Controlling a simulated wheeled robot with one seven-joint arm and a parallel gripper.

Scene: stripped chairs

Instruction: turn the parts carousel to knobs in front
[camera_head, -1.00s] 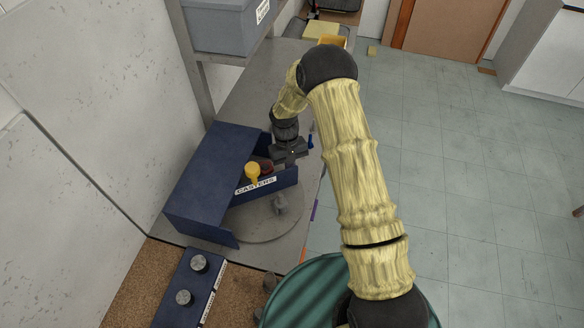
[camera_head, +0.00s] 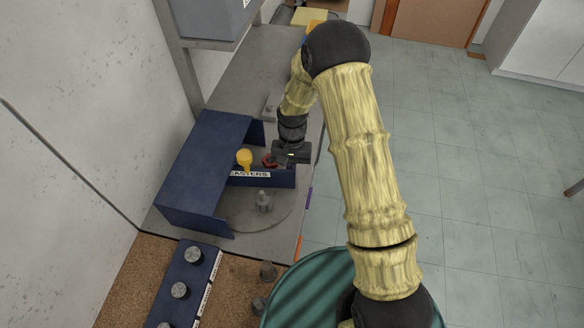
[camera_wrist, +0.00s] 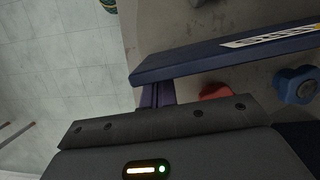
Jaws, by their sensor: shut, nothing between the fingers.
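The parts carousel is a round grey disc (camera_head: 240,219) on the bench, partly under a blue hood (camera_head: 205,165). A blue divider (camera_head: 281,178) labelled "CASTERS" stands across it, its label facing the front. In the wrist view, the divider (camera_wrist: 200,62), a blue knob (camera_wrist: 297,85) and a red part (camera_wrist: 216,91) show. My gripper (camera_head: 292,155) is shut, behind the divider's right end; I cannot tell whether they touch.
A dark blue strip with grey knobs (camera_head: 193,255) lies on the brown cork surface at front left. A green ribbed round thing (camera_head: 310,290) stands at the front. A grey bin (camera_head: 205,18) sits above the bench. Open floor lies to the right.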

